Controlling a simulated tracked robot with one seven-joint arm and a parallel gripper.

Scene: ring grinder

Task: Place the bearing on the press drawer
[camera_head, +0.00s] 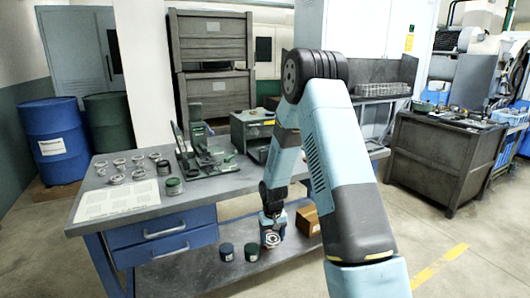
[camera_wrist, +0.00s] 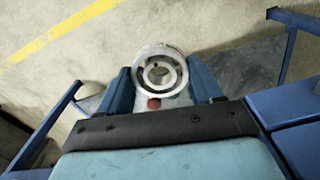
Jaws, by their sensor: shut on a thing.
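The bearing, a shiny metal ring, shows in the wrist view (camera_wrist: 160,68) between the two blue fingers of my gripper (camera_wrist: 162,92). My gripper is shut on it. In the head view my gripper (camera_head: 272,222) hangs low at the front of the workbench, with the bearing (camera_head: 271,239) at its end, over or in front of the lower shelf. Dark grey-green equipment (camera_head: 200,152) and a grey box-shaped machine (camera_head: 252,130) stand on the bench top behind my arm. I cannot tell which part is the press drawer; my arm hides some of that area.
The workbench (camera_head: 222,185) carries several metal rings (camera_head: 120,166), a pale sheet (camera_head: 117,200) and small dark-green cans (camera_head: 174,187). Blue drawers (camera_head: 162,238) are under its left side. Dark cups (camera_head: 227,251) and a cardboard box (camera_head: 308,221) are on the lower shelf.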

